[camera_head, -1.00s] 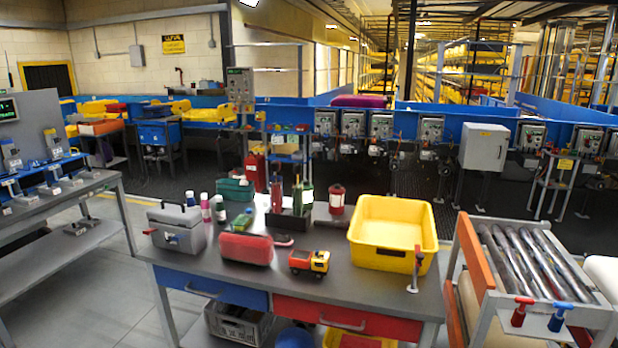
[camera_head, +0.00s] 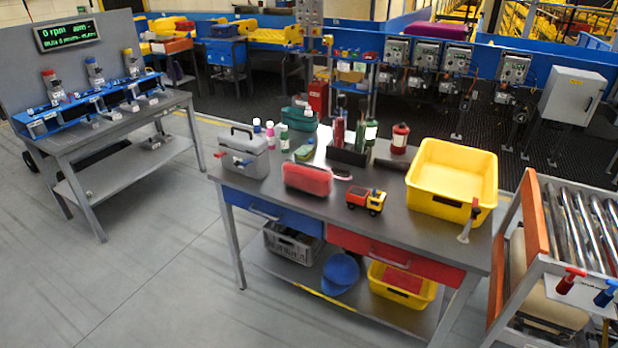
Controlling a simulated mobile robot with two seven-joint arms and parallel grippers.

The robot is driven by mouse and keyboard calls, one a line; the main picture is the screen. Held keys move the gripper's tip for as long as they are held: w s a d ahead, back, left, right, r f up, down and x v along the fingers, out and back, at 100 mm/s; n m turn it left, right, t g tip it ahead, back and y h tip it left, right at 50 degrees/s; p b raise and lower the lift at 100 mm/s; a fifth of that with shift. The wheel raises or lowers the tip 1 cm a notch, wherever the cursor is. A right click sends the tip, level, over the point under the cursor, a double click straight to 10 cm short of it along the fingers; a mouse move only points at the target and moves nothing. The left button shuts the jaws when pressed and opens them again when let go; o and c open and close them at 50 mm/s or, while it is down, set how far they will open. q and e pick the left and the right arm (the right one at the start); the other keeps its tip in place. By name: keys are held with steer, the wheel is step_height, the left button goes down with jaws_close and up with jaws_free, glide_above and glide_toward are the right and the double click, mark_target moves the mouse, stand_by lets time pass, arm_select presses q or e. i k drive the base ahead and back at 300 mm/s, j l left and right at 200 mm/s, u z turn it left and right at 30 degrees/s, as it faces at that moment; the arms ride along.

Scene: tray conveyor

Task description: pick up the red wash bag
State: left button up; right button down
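The red wash bag (camera_head: 307,179) lies on the grey top of the workbench (camera_head: 285,203), near its front edge. It is a rounded, oblong red pouch. It lies between the grey toolbox (camera_head: 242,155) on its left and a red and yellow toy truck (camera_head: 366,199) on its right. Neither of my grippers shows in the view.
A yellow tub (camera_head: 452,178) stands on the bench's right end, and a black holder with bottles (camera_head: 348,154) is behind the bag. A roller conveyor (camera_head: 570,240) stands right of the bench. A second bench (camera_head: 115,125) is at left. The floor (camera_head: 150,270) before the bench is clear.

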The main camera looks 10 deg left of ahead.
mark_target(312, 179)
steer(key=i+j, duration=1.5)
steer(key=i, duration=0.25)
